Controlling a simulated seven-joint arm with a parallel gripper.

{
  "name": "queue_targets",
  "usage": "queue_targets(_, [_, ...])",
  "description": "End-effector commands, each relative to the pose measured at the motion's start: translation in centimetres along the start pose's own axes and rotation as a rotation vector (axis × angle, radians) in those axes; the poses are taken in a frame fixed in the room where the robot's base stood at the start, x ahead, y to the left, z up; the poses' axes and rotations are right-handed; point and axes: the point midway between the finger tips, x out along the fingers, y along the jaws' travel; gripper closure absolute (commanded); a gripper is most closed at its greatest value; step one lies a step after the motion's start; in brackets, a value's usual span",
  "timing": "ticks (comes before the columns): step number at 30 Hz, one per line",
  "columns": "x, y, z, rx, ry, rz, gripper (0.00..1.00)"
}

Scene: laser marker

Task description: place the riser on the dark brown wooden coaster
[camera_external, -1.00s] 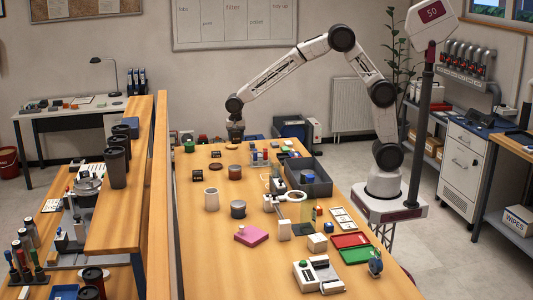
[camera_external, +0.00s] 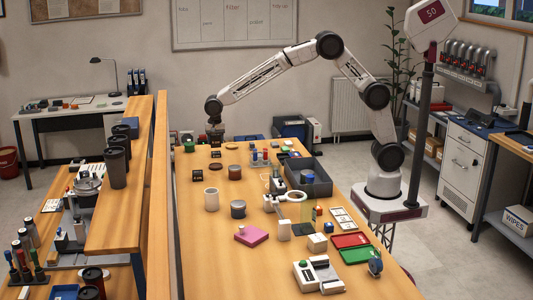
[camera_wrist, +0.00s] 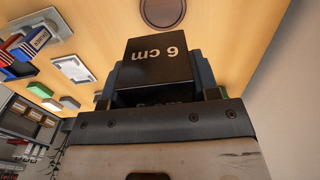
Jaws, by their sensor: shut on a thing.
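My gripper (camera_external: 216,139) is at the far left part of the long wooden table, pointing down. In the wrist view it is shut on the riser (camera_wrist: 158,62), a black block with "6 cm" printed on it. The jaws hold it from both sides. The dark brown round coaster (camera_wrist: 162,10) lies on the table at the top edge of the wrist view, partly cut off and apart from the riser. It also shows in the external view (camera_external: 215,167), a little nearer the camera than my gripper. The riser's underside is hidden.
A reddish-brown round jar (camera_external: 234,172) and a small black item (camera_external: 198,175) flank the coaster. A white cup (camera_external: 211,199) and a grey tin (camera_external: 238,209) stand nearer the camera. A dark grey bin (camera_external: 312,178) is to the right.

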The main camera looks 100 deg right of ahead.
Motion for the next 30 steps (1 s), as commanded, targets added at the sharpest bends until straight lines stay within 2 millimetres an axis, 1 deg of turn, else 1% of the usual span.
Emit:
queue_targets(3, [-0.1,-0.6,0.4,0.001,0.000,-0.001,0.89])
queue_targets(14, [0.0,-0.6,0.4,0.001,0.000,0.000,0.89])
queue_targets(17, [0.5,-0.6,0.4,0.001,0.000,0.000,0.89])
queue_targets(27, [4.2,-0.6,0.4,0.001,0.000,0.001,0.89])
queue_targets(30, [4.8,-0.6,0.4,0.001,0.000,-0.001,0.89])
